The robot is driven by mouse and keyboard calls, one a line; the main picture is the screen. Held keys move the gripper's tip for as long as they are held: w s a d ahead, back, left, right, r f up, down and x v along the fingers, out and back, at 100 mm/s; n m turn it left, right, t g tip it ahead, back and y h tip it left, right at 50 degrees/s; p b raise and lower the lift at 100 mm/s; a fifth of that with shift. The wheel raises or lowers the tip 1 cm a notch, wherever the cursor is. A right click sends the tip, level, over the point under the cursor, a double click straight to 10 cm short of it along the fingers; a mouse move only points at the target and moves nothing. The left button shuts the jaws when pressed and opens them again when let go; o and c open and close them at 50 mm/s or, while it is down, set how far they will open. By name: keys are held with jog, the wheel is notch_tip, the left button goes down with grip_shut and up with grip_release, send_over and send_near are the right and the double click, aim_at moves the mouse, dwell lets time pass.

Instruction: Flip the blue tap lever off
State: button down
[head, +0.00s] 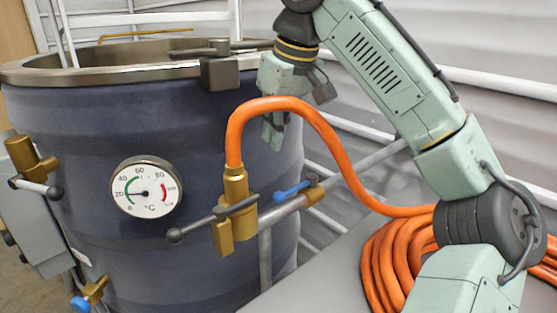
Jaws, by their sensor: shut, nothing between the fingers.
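My gripper (273,140) is shut and empty, pointing down in front of the dark blue tank (110,118). In the picture it is above the lever and apart from it. The orange hose (325,135) crosses in front of part of my gripper.
The larger brass valve has a grey lever with a dark ball end (175,236). A round temperature gauge (147,187) is on the tank. A brass tap with a blue knob (80,304) is at lower left. Coiled hose (378,262) lies at lower right.

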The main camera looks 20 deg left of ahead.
aim_at(296, 189)
notch_tip(296, 189, down, 8)
jog(key=p, duration=0.2)
jog(key=shift+s+d+f+p, duration=0.2)
jog(key=shift+s+d+p, duration=0.05)
jog(key=shift+d+p, duration=0.15)
